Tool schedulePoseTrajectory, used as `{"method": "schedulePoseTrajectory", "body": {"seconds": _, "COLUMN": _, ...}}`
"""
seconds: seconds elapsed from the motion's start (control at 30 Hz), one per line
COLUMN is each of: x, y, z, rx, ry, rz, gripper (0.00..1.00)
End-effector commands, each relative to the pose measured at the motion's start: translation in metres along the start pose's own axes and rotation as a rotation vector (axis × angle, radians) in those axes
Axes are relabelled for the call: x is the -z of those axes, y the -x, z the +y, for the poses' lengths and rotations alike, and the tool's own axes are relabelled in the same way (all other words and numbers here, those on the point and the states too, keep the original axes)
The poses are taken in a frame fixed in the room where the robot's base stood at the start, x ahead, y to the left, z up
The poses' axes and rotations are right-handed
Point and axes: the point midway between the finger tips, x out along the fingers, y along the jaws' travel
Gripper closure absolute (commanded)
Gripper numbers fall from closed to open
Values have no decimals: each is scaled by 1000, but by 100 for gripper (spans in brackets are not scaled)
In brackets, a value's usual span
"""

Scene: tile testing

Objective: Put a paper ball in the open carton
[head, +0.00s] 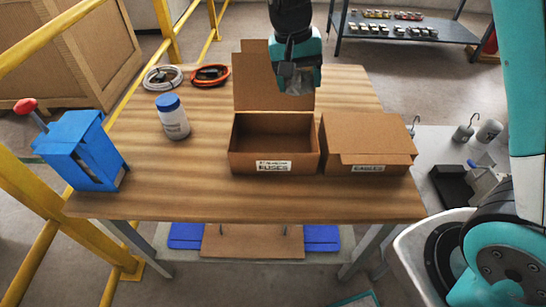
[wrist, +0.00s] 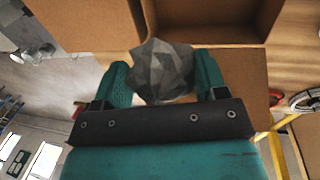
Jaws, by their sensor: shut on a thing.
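The ball is partly visible in the head view (head: 287,72). The open carton (head: 272,163), labelled FUSES, stands on the table with its lid flap raised at the back. Its inside looks empty. In the wrist view the open carton (wrist: 225,38) lies beyond the ball, at the top.
A closed carton (head: 368,147) labelled CABLES stands right beside the open one. A white bottle with a blue cap (head: 172,118), a white cable coil (head: 163,78), an orange coil (head: 210,75) and a blue device (head: 82,150) are on the left. The wooden table's (head: 240,198) front strip is clear.

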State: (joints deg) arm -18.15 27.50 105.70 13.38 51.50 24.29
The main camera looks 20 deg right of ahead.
Motion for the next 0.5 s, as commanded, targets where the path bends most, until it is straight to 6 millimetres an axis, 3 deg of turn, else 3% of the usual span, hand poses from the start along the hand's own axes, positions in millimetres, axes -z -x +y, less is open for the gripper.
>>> {"method": "schedulePoseTrajectory", "body": {"seconds": 0.17, "x": -1, "y": -7, "z": 0, "rx": 2, "ry": -24, "rz": -8, "gripper": 56}}
{"method": "schedulePoseTrajectory", "body": {"seconds": 0.23, "x": 0, "y": -18, "z": 1, "rx": 0, "ry": -29, "rz": -12, "gripper": 56}}
{"method": "schedulePoseTrajectory", "body": {"seconds": 0.5, "x": 0, "y": -93, "z": -6, "rx": -1, "ry": -36, "rz": -16, "gripper": 56}}
